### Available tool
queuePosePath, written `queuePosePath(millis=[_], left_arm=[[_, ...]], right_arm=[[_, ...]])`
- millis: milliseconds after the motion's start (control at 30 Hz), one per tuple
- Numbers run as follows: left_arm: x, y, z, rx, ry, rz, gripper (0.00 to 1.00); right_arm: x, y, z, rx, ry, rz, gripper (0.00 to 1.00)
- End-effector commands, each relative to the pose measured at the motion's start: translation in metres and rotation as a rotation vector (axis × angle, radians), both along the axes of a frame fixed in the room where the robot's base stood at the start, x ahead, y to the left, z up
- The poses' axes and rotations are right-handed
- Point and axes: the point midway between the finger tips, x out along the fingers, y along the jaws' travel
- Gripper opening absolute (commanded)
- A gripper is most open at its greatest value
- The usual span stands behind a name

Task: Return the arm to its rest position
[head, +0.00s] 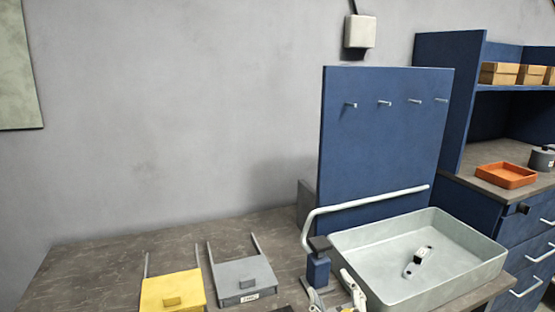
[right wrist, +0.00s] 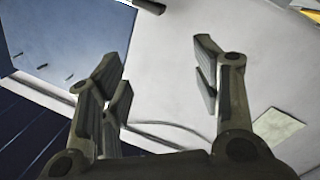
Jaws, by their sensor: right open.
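My right gripper (head: 335,292) shows at the bottom edge of the head view, in front of the left end of the grey tray, partly cut off. In the right wrist view its fingers (right wrist: 160,85) stand wide apart with nothing between them. They point up toward the grey wall, with the blue pegboard to one side. The pegs on the blue board (head: 385,150) appear empty. My left gripper is not in view.
A pale bent rail (head: 365,200) runs in front of the board, close to my right gripper. A yellow holder (head: 172,292) and a grey holder (head: 243,275) lie on the bench (head: 90,265). An orange tray (head: 505,175) stands at the right. The bench's left part is clear.

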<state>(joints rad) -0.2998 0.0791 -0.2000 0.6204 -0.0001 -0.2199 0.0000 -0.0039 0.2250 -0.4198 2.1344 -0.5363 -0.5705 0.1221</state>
Motion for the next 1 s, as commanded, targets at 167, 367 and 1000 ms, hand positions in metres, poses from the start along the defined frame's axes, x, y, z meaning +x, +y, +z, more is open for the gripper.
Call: queuePosePath(millis=[167, 367, 1000], left_arm=[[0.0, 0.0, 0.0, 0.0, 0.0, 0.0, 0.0], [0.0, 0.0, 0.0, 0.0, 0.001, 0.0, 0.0], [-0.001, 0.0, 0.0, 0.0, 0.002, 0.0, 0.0]], right_arm=[[-0.057, -0.051, -0.094, 0.121, 0.404, -0.17, 0.58], [-0.149, -0.08, -0.17, 0.201, 0.816, -0.284, 0.58], [-0.272, -0.087, -0.293, 0.239, 1.331, -0.35, 0.58]])
